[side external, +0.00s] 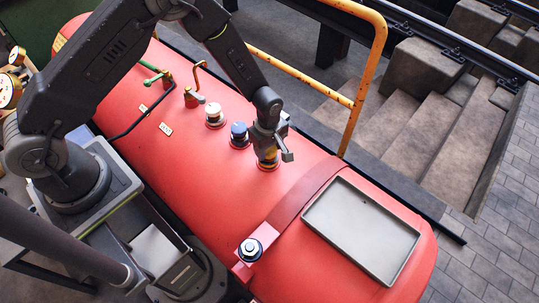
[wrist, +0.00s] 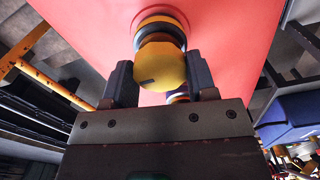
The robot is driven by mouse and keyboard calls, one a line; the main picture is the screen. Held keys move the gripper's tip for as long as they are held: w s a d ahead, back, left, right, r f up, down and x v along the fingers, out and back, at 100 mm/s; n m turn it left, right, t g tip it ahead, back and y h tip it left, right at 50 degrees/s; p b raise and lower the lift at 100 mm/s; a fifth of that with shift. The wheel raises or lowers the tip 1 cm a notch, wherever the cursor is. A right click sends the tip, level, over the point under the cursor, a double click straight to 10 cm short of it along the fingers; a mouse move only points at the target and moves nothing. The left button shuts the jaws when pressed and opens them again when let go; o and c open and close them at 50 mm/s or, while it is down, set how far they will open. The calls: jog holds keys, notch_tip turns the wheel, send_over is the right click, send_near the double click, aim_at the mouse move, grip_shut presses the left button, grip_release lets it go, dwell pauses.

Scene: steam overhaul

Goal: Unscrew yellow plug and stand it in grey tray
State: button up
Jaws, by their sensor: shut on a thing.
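The yellow plug (side external: 266,156) sits at the end of a row of plugs on top of the red boiler. It also shows in the wrist view (wrist: 160,68), with a dark ring and a brass-coloured seat behind its head. My gripper (side external: 265,148) is over it, and its two fingers (wrist: 160,82) are shut on the plug's sides. The plug appears in line with its seat; I cannot tell whether its thread is engaged. The grey tray (side external: 317,236) lies on the boiler at the lower right, flat and empty.
A blue plug (side external: 239,141) and a white plug (side external: 214,122) stand close to the left of the yellow one. A yellow handrail (side external: 362,85) rises behind. Stone steps lie beyond.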

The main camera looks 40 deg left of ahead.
jog(key=shift+r, duration=0.25)
jog(key=shift+r, duration=0.7)
jog(key=shift+r, duration=0.15)
jog(key=shift+r, duration=2)
jog(key=d+m, duration=0.6)
jog(key=d, duration=2.4)
jog(key=shift+a+f, duration=0.15)
jog(key=shift+f, duration=1.15)
jog(key=shift+a+f, duration=0.1)
jog(key=shift+f, duration=1.2)
jog(key=shift+f, duration=0.3)
